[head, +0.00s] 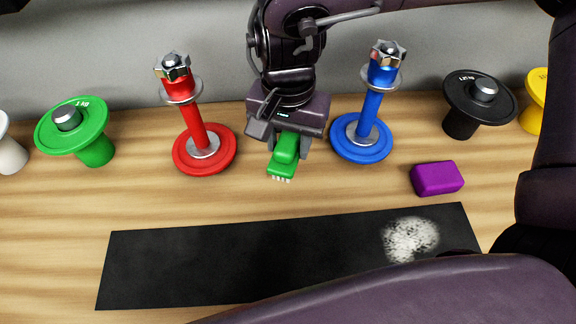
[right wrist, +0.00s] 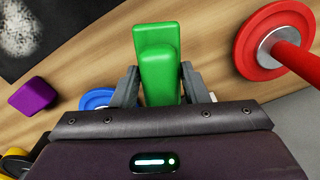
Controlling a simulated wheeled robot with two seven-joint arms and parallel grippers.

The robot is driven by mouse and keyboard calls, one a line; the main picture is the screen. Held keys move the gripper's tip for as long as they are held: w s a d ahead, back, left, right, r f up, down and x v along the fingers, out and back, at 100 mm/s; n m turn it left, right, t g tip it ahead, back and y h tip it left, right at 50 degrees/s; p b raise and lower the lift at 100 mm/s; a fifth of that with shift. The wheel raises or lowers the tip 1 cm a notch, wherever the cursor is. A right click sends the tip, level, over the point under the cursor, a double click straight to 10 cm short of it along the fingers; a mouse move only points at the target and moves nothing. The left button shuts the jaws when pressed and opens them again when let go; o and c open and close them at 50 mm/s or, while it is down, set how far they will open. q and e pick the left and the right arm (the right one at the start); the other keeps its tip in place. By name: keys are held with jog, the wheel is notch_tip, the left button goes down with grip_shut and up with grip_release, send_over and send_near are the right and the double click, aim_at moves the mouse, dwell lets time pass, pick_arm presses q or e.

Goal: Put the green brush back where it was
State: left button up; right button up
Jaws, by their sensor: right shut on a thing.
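The green brush (head: 284,158) is in the middle of the head view, between the red stand and the blue stand, with its pale bristles pointing down toward the bench. My right gripper (head: 287,143) is shut on it from above and behind. In the right wrist view the brush (right wrist: 158,62) sits between the two fingers of the gripper (right wrist: 160,88). Whether the bristles touch the wood is hard to tell. My left gripper is not in view.
A red stand (head: 197,125) and a blue stand (head: 369,110) flank the brush. A purple block (head: 437,178) lies to the right. A black mat (head: 230,265) with a white powder patch (head: 409,239) lies in front. Green (head: 90,125) and black (head: 478,95) weights stand farther out.

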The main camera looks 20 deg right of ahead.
aim_at(288, 140)
jog(key=shift+f, duration=3.55)
jog(key=shift+s, duration=0.1)
jog(key=shift+f, duration=0.15)
jog(key=o, duration=0.9)
jog(key=shift+o, duration=0.2)
notch_tip(288, 140, up, 12)
jog(key=shift+r, duration=0.2)
jog(key=shift+f, duration=0.1)
